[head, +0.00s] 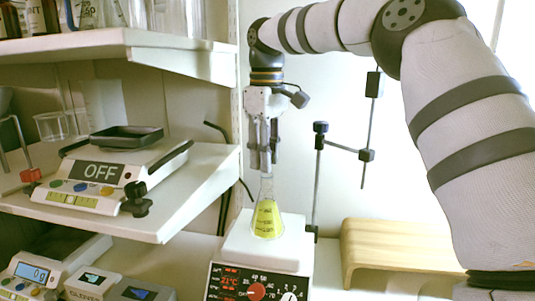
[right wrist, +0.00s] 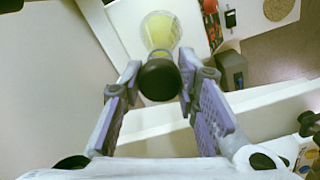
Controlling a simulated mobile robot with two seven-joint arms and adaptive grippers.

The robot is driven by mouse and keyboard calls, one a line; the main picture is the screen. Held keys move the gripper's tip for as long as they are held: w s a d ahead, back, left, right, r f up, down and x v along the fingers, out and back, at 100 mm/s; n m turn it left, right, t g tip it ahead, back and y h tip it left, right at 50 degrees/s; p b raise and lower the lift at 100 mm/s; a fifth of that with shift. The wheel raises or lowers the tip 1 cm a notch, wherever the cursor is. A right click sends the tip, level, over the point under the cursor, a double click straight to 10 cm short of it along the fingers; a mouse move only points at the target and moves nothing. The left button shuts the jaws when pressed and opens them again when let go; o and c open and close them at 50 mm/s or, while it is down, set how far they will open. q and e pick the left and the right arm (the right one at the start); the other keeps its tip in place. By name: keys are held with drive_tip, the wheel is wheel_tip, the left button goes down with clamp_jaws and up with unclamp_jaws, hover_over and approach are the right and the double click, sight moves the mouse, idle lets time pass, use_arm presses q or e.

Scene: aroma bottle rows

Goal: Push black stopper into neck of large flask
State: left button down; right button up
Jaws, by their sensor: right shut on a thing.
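The large flask (head: 268,222) is a clear conical flask with yellow liquid, upright on the white top plate of a hotplate (head: 250,243). My right gripper (head: 264,168) points straight down over the flask's neck. In the right wrist view, its fingers (right wrist: 158,85) are shut on the black stopper (right wrist: 160,82). The stopper lines up with the flask (right wrist: 160,25) in that view and hides the neck. In the head view the fingers hide the stopper, so I cannot tell whether it is in the neck or just above it. My left gripper is not in view.
A shelf with a balance (head: 85,185) marked OFF and a dark tray (head: 126,137) stands close on the left. A metal stand with a clamp (head: 320,170) is just right of the flask. A wooden riser (head: 400,240) is farther right. More instruments (head: 95,280) sit lower left.

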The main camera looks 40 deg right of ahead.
drive_tip(key=shift+f, duration=0.1)
drive_tip(key=shift+f, duration=0.85)
drive_tip(key=shift+f, duration=0.1)
drive_tip(key=shift+f, duration=0.4)
drive_tip(key=o, duration=1)
drive_tip(key=shift+o, duration=0.2)
drive_tip(key=shift+r, duration=3.5)
